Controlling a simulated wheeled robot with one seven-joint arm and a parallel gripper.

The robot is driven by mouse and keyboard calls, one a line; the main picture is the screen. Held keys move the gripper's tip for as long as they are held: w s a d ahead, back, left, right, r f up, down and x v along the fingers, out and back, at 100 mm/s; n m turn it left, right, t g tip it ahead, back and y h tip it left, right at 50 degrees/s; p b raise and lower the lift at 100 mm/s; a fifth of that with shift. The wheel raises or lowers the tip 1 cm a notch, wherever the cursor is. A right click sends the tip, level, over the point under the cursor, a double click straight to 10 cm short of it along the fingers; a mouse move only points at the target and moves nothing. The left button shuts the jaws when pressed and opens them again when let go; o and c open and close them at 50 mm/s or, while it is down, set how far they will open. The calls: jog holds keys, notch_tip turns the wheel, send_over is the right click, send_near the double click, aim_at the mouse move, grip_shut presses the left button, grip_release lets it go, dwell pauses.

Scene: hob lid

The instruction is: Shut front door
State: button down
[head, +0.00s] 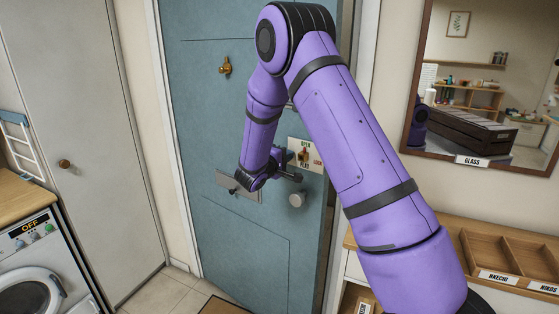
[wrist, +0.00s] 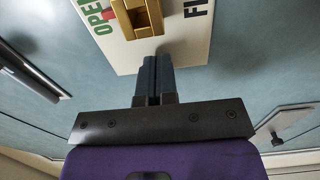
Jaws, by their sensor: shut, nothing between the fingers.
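The front door (head: 225,125) is a blue-grey panelled door at the centre of the head view. My arm covers part of it, and I cannot tell whether it sits fully in its frame. A white plate (head: 313,150) marked OPEN, LOCK and FLAT is near its right edge, with a brass latch (head: 303,155). Below is a round grey knob (head: 296,199). My gripper (head: 292,177) is shut and empty, in front of the door just below the plate. In the wrist view its fingertips (wrist: 155,62) are close to the brass latch (wrist: 138,18); contact is unclear.
A metal plate (head: 225,181) and brass hook (head: 225,66) are on the door. To the right are a mirror (head: 411,130) and a wooden tray unit (head: 485,243). At left are a pale cupboard door (head: 90,130) and a washing machine (head: 40,262). Floor tiles show below.

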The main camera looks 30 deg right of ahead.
jog(key=shift+w+d, duration=0.15)
jog(key=shift+d, duration=0.25)
